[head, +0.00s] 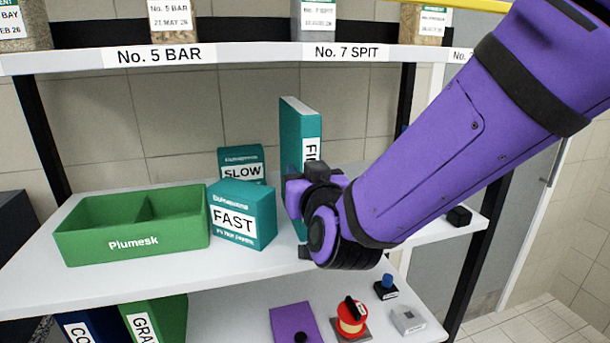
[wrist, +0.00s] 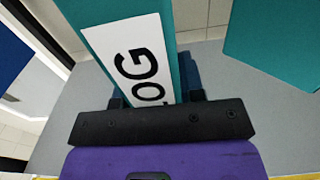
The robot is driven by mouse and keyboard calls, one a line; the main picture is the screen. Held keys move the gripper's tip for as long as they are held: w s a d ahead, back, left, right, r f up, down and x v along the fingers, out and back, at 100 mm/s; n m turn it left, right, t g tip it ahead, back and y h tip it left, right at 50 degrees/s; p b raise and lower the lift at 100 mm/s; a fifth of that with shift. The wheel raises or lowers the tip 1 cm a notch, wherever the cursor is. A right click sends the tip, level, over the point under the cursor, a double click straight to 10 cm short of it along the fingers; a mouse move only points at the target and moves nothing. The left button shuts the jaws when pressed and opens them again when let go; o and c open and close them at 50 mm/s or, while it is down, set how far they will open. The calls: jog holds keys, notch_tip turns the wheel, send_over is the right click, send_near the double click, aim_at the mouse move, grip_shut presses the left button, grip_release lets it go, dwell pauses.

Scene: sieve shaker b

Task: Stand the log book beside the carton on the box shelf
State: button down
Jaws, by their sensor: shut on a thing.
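My gripper (head: 305,195) is shut on the teal log book (head: 291,135), which stands upright with its white label partly hidden by my gripper. In the wrist view the log book (wrist: 135,60) is between the fingers, with "OG" readable. The teal FAST carton (head: 240,222) stands on the box shelf (head: 150,285), left of the book with a gap between. A smaller teal SLOW carton (head: 240,172) stands behind it. I cannot tell whether the book's lower edge touches the shelf.
A green Plumesk bin (head: 130,240) stands left of the cartons. A shelf (head: 230,54) with labelled jars is overhead. The lower shelf holds binders and small items, including a red one (head: 351,322). A small black object (head: 459,216) sits at the shelf's right end.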

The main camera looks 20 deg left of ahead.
jog(key=c, duration=0.7)
grip_release()
jog(key=shift+s+f+g, duration=0.1)
jog(key=shift+f+g, duration=0.2)
jog(key=shift+f, duration=0.5)
jog(key=v, duration=0.4)
jog(key=r+v, duration=0.1)
jog(key=v, duration=0.6)
jog(key=shift+s+d+r, duration=0.15)
jog(key=shift+s, duration=0.15)
